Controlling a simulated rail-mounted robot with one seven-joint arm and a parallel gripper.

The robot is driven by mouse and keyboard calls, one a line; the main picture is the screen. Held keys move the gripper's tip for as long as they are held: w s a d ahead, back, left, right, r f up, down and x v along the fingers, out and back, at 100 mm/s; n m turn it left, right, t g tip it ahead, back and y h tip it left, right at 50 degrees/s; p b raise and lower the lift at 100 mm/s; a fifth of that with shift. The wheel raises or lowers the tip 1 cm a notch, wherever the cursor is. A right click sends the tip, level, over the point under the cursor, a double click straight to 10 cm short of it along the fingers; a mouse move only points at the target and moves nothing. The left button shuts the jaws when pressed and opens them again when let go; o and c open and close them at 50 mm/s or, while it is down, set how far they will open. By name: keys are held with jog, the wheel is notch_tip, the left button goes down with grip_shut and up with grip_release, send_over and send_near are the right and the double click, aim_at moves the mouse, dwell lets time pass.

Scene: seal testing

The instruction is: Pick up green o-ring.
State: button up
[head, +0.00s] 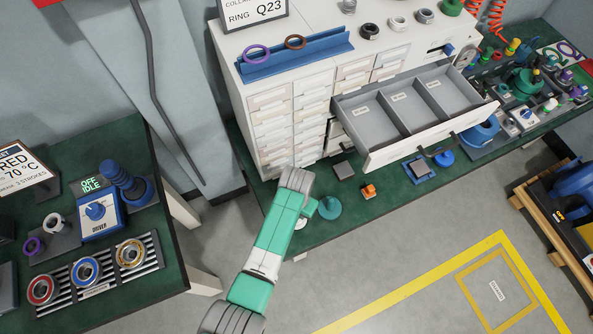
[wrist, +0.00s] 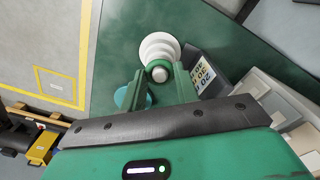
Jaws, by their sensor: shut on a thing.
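The green o-ring (wrist: 152,66) shows in the wrist view between my two fingertips, over the small end of a white stepped cone (wrist: 158,46). My gripper (wrist: 160,76) is shut on the ring, one finger on each side. The ring appears around the cone's tip; I cannot tell whether it is clear of the cone. In the head view my arm hides the ring and most of the cone; a white edge of it (head: 301,223) shows beside my arm.
A teal disc (head: 328,207) lies beside the cone. A sign with numbers (wrist: 203,76) stands close to my right finger in the wrist view. A white drawer cabinet (head: 285,165) stands behind, with one divided drawer (head: 420,135) pulled out. An orange part (head: 369,191) lies on the green bench.

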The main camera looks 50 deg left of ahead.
jog(key=shift+r, duration=0.15)
jog(key=shift+r, duration=0.4)
notch_tip(320, 180, up, 4)
jog(key=shift+s+f+p, duration=0.15)
jog(key=shift+f+p, duration=0.1)
jog(key=shift+p, duration=0.9)
jog(key=s+d+p, duration=0.3)
jog(key=s+p, duration=0.1)
jog(key=s, duration=1.2)
notch_tip(320, 180, up, 8)
jog(key=p, duration=0.8)
jog(key=shift+w, duration=0.35)
